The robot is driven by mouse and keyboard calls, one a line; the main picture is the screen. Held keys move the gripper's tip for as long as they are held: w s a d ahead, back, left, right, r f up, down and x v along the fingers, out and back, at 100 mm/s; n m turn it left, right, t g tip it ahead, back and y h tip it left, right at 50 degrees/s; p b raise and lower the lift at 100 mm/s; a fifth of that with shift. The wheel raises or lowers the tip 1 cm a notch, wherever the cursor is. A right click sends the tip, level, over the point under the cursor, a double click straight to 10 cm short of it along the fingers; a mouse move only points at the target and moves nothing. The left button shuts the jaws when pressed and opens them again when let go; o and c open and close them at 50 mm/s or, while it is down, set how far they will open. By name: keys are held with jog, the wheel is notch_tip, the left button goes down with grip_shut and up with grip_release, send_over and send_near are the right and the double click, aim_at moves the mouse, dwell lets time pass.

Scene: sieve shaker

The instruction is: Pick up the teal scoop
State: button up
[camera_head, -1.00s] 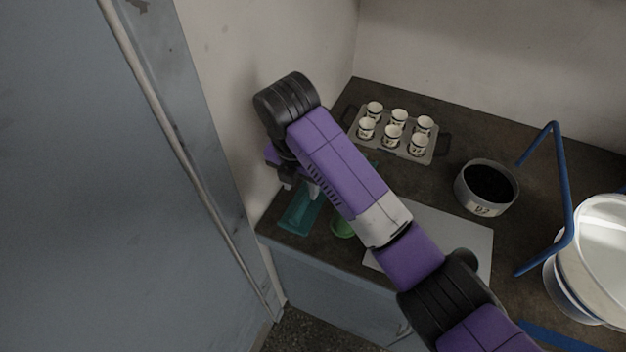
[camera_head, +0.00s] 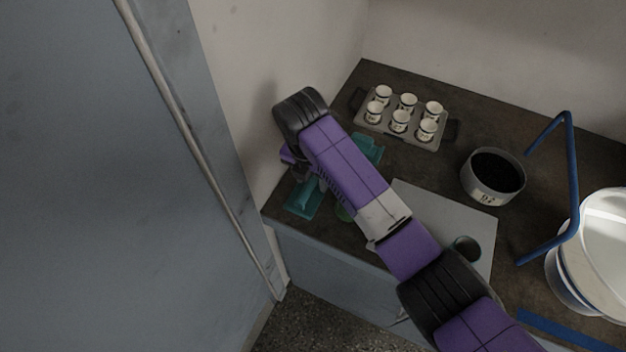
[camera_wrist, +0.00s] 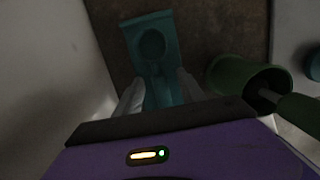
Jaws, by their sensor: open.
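The teal scoop (camera_wrist: 153,45) lies on the dark worktop in the wrist view, with a dark round hollow at its far end. Its narrower near part runs between the two pale fingers of my open gripper (camera_wrist: 159,92). I cannot tell whether the fingers touch it. In the head view a teal piece (camera_head: 304,198) shows below my wrist near the counter's front left corner. Another teal piece (camera_head: 368,148) shows behind my arm. My arm hides the area between them, so I cannot tell if they are one thing.
A pale board (camera_head: 447,220) carries a dark green cup (camera_head: 467,248). A tray (camera_head: 397,135) of small cups, a grey pot (camera_head: 493,177) and a white bucket (camera_head: 598,255) stand farther off. The wall is close at left.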

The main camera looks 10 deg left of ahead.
aim_at(312, 180)
grip_shut()
jog(key=shift+r, duration=0.15)
notch_tip(312, 180, up, 20)
jog(key=p, duration=0.4)
